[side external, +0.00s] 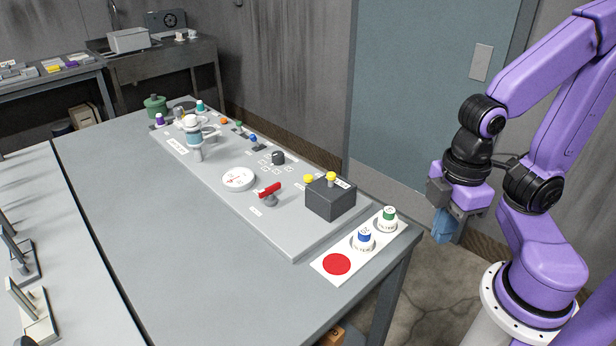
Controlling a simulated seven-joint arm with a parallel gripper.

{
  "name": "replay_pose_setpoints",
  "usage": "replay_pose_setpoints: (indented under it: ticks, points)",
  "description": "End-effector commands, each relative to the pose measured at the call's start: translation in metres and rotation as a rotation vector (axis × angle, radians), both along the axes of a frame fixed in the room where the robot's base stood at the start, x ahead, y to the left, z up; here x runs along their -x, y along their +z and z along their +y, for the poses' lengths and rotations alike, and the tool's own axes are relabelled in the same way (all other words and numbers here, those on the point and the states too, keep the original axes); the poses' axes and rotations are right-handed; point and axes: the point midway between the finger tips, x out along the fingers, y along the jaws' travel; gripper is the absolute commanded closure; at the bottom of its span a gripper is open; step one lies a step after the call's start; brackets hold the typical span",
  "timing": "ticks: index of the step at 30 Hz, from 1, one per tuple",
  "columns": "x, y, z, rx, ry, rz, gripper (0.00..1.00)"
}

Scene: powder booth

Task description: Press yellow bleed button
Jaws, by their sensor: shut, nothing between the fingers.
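A small yellow button (331,176) stands on top of a dark grey box at the near right end of the grey panel. A second yellow cap (308,179) shows just left of the box's top edge; its base is hidden by the box. The labels are too small to read, so I cannot tell which one is the bleed button. My gripper (440,238) has blue fingers, points down and is shut and empty. It hangs to the right of the table, beyond its edge, apart from both yellow parts.
The dark box (330,198) stands on the panel (225,205). Nearby are a red-handled valve (270,191), a round gauge (238,179) and a black knob (278,158). A white plate (318,265) at the corner holds blue and green capped containers and a red disc. The table's left side is clear.

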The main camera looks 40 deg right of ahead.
Motion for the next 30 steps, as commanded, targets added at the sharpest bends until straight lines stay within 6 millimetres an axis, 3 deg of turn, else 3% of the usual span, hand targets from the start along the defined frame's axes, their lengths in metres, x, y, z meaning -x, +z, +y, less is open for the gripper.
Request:
replay_pose_setpoints:
  ticks: [5,8,18,24,30]
  points:
    - [-0.019,-0.001,0.014,-0.049,-0.107,-0.007,1.00]
    - [-0.041,-0.002,0.026,-0.100,-0.218,-0.018,1.00]
    - [-0.142,-0.003,0.052,-0.301,-0.658,-0.090,1.00]
    - [-0.208,-0.003,0.048,-0.416,-0.918,-0.154,1.00]
    - [-0.274,-0.003,0.025,-0.527,-1.175,-0.236,1.00]
